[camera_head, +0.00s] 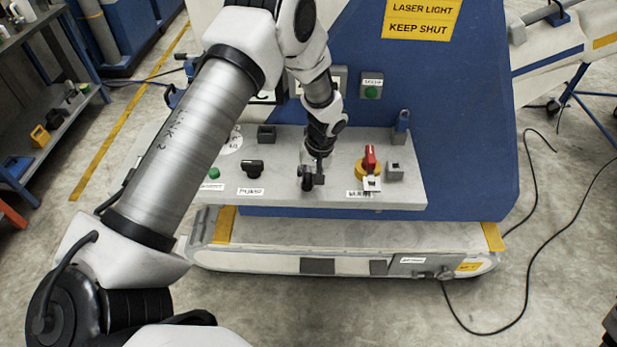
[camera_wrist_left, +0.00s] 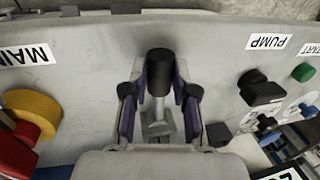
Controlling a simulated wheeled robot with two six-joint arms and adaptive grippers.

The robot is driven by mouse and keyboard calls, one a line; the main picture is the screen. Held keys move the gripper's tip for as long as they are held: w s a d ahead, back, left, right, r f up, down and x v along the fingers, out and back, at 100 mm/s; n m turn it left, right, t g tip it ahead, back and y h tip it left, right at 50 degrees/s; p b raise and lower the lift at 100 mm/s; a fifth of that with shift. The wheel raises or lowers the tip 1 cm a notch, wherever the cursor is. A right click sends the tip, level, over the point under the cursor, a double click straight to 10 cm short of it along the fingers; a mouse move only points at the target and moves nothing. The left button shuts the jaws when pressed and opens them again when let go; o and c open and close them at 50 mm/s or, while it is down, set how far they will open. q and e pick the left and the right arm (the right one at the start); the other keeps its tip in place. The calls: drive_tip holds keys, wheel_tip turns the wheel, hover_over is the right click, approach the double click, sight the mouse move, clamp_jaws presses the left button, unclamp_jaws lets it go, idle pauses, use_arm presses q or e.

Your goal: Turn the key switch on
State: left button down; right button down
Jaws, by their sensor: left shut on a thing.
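The key switch (camera_wrist_left: 160,72) has a black rounded top on a grey metal stem. It stands between the two fingers of my left gripper (camera_wrist_left: 160,95) in the left wrist view, with the purple inner pads on both sides of it. In the head view my left gripper (camera_head: 314,172) points down at the grey panel, between the black PUMP knob and the red MAIN switch. It is shut on the key switch, which it largely hides there. My right gripper is not in view.
The black PUMP knob (camera_head: 253,166) and a green button (camera_head: 213,173) sit left of my gripper. The red MAIN switch (camera_head: 370,157) on a yellow base (camera_head: 361,171) sits to its right. The blue machine wall (camera_head: 455,130) rises behind the panel (camera_head: 415,185).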

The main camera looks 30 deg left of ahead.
sight(340, 173)
use_arm(q)
drive_tip(key=shift+d+f, duration=0.1)
drive_tip(key=shift+w+d+n+b, duration=0.7)
drive_tip(key=shift+d+n+b, duration=0.1)
drive_tip(key=shift+n, duration=0.4)
drive_tip(key=shift+w+d+n+g+h+b, duration=0.2)
drive_tip(key=shift+w+d+n+b, duration=0.25)
drive_tip(key=shift+w+n, duration=0.3)
drive_tip(key=shift+w+d+n+g+h+b, duration=0.2)
drive_tip(key=shift+w+d+n+b, duration=0.3)
drive_tip(key=shift+n, duration=0.45)
drive_tip(key=shift+w+d+n+b, duration=0.2)
drive_tip(key=shift+w+n+b, duration=0.1)
drive_tip(key=shift+w+n, duration=0.4)
drive_tip(key=shift+w+d+n+b, duration=0.25)
drive_tip(key=shift+w+n, duration=0.3)
drive_tip(key=shift+n, duration=0.15)
drive_tip(key=shift+w+n+h+b, duration=0.5)
drive_tip(key=shift+w+n+b, duration=0.1)
drive_tip(key=shift+w+n, duration=0.95)
drive_tip(key=shift+n, duration=0.25)
drive_tip(key=c, duration=0.9)
unclamp_jaws()
drive_tip(key=shift+w, duration=0.1)
